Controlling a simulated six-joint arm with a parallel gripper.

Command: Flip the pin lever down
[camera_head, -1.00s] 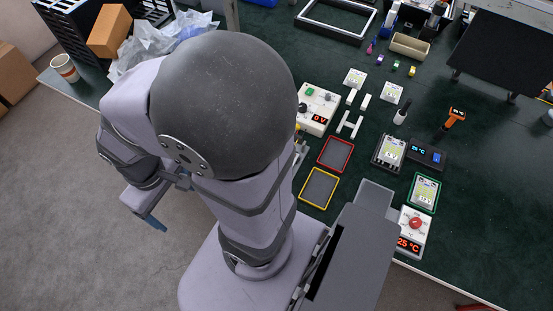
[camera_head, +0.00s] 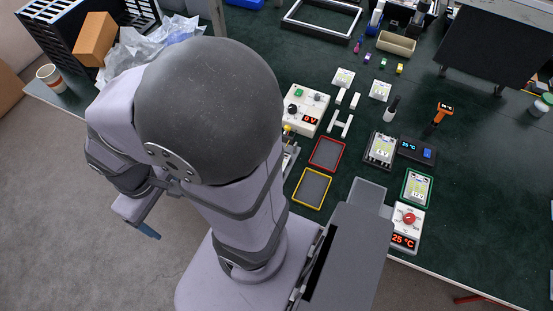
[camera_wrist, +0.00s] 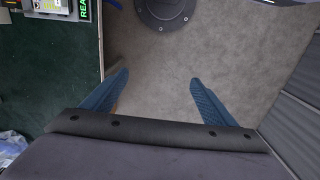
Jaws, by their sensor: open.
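I cannot make out a pin lever for certain in either view. A white control box with a red "0 V" display (camera_head: 306,109) stands on the bench, just right of my arm. My arm hides part of the bench beside it, where a small yellow part (camera_head: 287,129) shows at the arm's edge. My gripper hangs off the bench over the grey floor, and one blue finger (camera_head: 148,230) shows in the head view. In the wrist view my gripper (camera_wrist: 158,77) is open, with its blue fingers wide apart and only floor between them.
A red-rimmed tray (camera_head: 327,154) and a yellow-rimmed tray (camera_head: 312,188) lie near the bench's front edge. A white box with a red knob (camera_head: 408,218) stands farther right. A cardboard box (camera_head: 95,39), crumpled plastic (camera_head: 150,45) and a paper cup (camera_head: 50,76) are at the left.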

